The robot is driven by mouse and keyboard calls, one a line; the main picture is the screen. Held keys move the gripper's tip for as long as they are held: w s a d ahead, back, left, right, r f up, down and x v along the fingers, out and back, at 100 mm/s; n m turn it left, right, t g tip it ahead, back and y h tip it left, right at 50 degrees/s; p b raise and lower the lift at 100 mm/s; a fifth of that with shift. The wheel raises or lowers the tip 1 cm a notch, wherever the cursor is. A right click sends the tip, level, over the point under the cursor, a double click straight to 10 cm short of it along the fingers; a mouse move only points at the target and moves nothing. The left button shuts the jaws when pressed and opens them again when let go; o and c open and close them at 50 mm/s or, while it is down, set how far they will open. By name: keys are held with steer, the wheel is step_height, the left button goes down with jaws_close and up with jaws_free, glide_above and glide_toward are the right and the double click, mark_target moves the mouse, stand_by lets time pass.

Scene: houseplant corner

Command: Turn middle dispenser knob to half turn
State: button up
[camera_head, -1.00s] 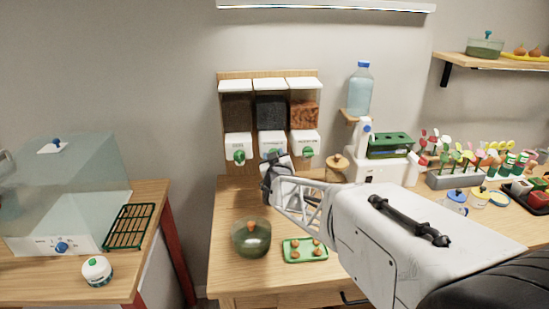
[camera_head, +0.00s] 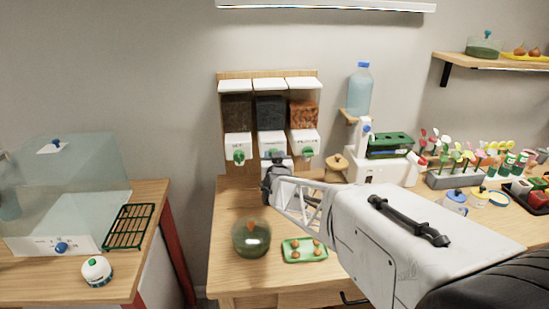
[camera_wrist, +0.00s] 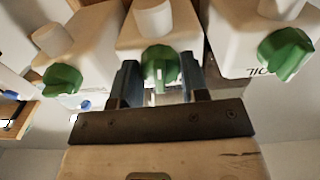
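The dispenser has three white-fronted units on a wooden backboard. The middle green knob (camera_head: 274,155) shows just above my gripper (camera_head: 277,180) in the head view. In the wrist view the middle knob (camera_wrist: 160,66) lies between the tips of my gripper (camera_wrist: 159,82), one dark finger on each side. The fingers are apart, with a small gap visible beside the knob; I see no clear grip on it. A pale mark on this knob points down in the wrist view. The left knob (camera_head: 239,156) and right knob (camera_head: 307,153) are clear of the fingers.
A lidded green glass pot (camera_head: 251,240) and a green tray (camera_head: 304,251) with small orange items sit on the table below. A wooden-lidded jar (camera_head: 336,168) and a white machine (camera_head: 380,173) stand to the right of the gripper.

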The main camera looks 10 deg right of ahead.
steer(key=o, duration=0.5)
steer(key=shift+a, duration=0.1)
steer(key=shift+c, duration=0.2)
steer(key=shift+s+r, duration=0.1)
steer(key=shift+s, duration=0.1)
steer(key=s, duration=0.7)
steer(key=shift+s, duration=0.2)
